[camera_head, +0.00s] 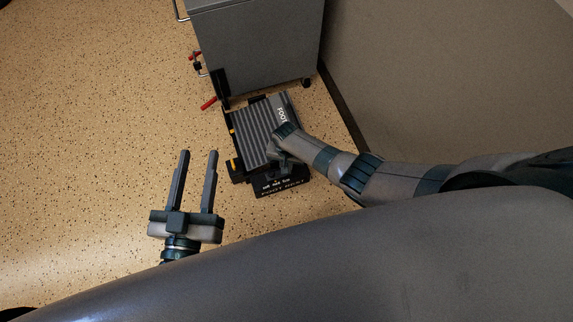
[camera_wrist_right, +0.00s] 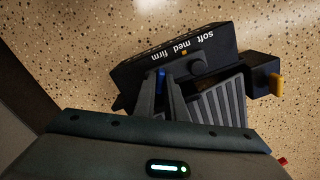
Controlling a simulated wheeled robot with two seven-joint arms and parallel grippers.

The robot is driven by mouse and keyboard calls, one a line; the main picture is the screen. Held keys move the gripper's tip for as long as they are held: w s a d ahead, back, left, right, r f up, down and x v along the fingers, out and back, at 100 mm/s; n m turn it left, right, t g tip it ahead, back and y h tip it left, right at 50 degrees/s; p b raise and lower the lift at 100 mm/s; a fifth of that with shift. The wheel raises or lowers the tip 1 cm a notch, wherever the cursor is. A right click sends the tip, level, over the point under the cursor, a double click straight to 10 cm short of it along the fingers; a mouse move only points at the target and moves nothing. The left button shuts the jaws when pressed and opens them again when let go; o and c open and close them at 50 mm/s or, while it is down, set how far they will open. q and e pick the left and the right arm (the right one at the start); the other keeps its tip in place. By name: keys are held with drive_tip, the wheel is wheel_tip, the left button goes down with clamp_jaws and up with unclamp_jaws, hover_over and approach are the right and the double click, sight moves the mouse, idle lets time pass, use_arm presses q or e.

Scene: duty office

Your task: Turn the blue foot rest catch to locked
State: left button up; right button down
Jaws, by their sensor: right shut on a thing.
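The foot rest (camera_head: 252,128) stands on the floor, with a grey ribbed top and a black end panel lettered FOOT REST. In the right wrist view its black panel (camera_wrist_right: 135,76) reads soft, med, firm, with a round dark knob (camera_wrist_right: 198,62). The blue catch (camera_wrist_right: 161,74) shows as a small strip between the fingertips of my right gripper (camera_wrist_right: 160,80), which is shut on it. The catch's locked marking cannot be read. In the head view my right arm covers the catch. My left gripper (camera_head: 199,153) is open and empty, left of the foot rest and apart from it.
A grey wheeled cabinet (camera_head: 262,52) stands just behind the foot rest. A red lever (camera_head: 208,103) sticks out at its lower left. A yellow tab (camera_wrist_right: 276,84) is on the foot rest's side. A wall (camera_head: 440,80) rises at right; floor at left is clear.

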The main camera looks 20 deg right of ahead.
drive_tip(key=m+p, duration=0.1)
drive_tip(key=m, duration=0.4)
drive_tip(key=shift+a+m+p, duration=0.1)
drive_tip(key=shift+m+p, duration=0.2)
drive_tip(key=shift+p, duration=0.05)
drive_tip(key=m, duration=0.3)
use_arm(q)
wheel_tip(320, 180, down, 9)
drive_tip(key=s+a+g+y, duration=0.1)
drive_tip(key=a+g, duration=0.1)
drive_tip(key=g, duration=0.3)
drive_tip(key=shift+s+a+r+y, duration=0.2)
drive_tip(key=shift+s+y, duration=0.2)
use_arm(e)
drive_tip(key=shift+m, duration=1.5)
drive_tip(key=c, duration=1.8)
unclamp_jaws()
use_arm(q)
drive_tip(key=shift+g+p, duration=0.3)
drive_tip(key=shift+p, duration=0.05)
use_arm(e)
drive_tip(key=shift+r, duration=0.15)
